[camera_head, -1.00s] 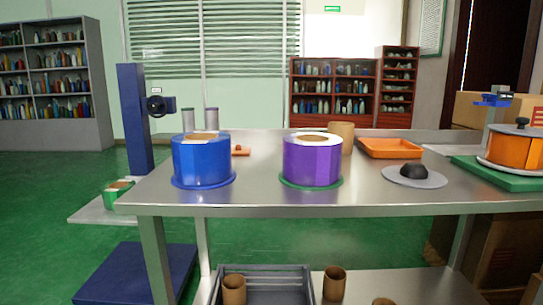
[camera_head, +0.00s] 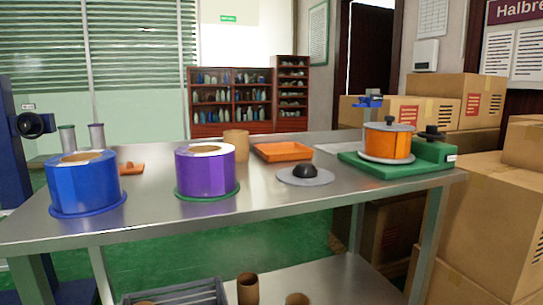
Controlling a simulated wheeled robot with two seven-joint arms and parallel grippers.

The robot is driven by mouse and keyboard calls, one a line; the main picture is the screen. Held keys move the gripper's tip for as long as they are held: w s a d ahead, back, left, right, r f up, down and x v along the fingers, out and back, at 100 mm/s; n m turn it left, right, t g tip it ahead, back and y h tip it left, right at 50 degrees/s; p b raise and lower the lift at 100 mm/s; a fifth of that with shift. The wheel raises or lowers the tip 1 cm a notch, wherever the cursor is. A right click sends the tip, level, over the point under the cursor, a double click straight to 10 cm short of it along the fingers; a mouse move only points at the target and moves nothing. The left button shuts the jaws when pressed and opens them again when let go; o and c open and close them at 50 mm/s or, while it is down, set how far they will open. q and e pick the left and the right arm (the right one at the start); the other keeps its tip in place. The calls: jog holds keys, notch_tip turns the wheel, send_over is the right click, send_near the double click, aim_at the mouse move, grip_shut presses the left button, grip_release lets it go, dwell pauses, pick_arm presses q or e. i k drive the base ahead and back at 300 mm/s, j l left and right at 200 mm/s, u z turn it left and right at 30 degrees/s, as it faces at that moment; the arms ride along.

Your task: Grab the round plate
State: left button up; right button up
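A round grey plate (camera_head: 305,177) lies flat on the steel table, right of centre in the head view. A black rounded knob (camera_head: 305,171) stands at its middle. Another round light plate (camera_head: 386,158) shows under the orange roll on the green machine at the right. Neither of my grippers is in view, and nothing touches the grey plate.
The steel table (camera_head: 262,205) holds a blue roll (camera_head: 84,184), a purple roll (camera_head: 206,172), a brown tube (camera_head: 236,144), an orange tray (camera_head: 282,151) and the green machine (camera_head: 400,166) with its orange roll (camera_head: 388,144). Cardboard boxes (camera_head: 490,220) stand at the right.

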aim_at(389, 127)
jog(key=i+j+z, duration=0.1)
jog(key=z, duration=0.4)
jog(key=j+z, duration=0.2)
jog(key=z, duration=0.3)
jog(key=i+j, duration=0.05)
